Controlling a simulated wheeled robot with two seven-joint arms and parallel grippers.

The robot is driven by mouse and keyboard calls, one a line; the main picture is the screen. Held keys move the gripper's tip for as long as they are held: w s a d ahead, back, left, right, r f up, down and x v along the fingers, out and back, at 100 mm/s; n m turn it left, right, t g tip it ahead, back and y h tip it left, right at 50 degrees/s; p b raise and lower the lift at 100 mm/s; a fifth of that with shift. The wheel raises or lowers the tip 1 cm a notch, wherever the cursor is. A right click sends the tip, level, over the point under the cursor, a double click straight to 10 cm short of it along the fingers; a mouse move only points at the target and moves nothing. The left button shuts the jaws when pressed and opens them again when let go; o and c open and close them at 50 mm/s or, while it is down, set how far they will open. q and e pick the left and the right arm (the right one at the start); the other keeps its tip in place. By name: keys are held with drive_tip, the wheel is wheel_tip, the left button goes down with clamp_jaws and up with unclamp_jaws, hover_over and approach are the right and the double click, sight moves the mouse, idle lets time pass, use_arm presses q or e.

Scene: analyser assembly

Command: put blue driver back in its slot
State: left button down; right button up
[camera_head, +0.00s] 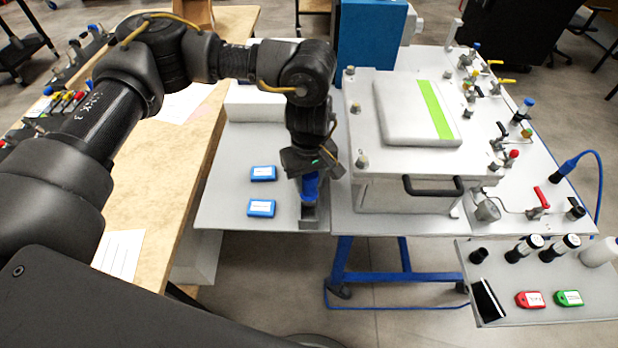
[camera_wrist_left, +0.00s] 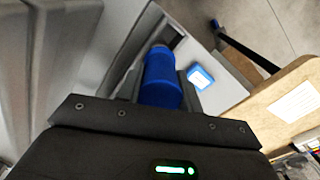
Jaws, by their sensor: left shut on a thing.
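The blue driver (camera_head: 310,188) is below my left gripper (camera_head: 314,172) in the head view, and its blue body also shows in the left wrist view (camera_wrist_left: 161,80). My left gripper is shut on the driver. A grey holder block (camera_head: 309,214) stands at the front edge of the table, just below the driver. In the left wrist view the far end of the driver is close to a grey holder (camera_wrist_left: 168,32). I cannot tell whether the driver's tip is inside the slot. My right gripper is not in view.
Two blue boxes (camera_head: 262,208) lie on the grey table left of the holder. The white analyser housing (camera_head: 405,190) with a black handle stands close on the right. A wooden table (camera_head: 165,170) is at the left. A tray with vials (camera_head: 520,285) is at the lower right.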

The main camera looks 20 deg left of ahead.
use_arm(q)
drive_tip(key=shift+f+b, duration=2.1)
drive_tip(key=shift+f, duration=0.2)
drive_tip(key=c, duration=1)
unclamp_jaws()
drive_tip(key=shift+o, duration=0.3)
drive_tip(key=o, duration=0.5)
wheel_tip(320, 180, up, 11)
drive_tip(key=shift+f+b, duration=0.1)
drive_tip(key=shift+b, duration=0.6)
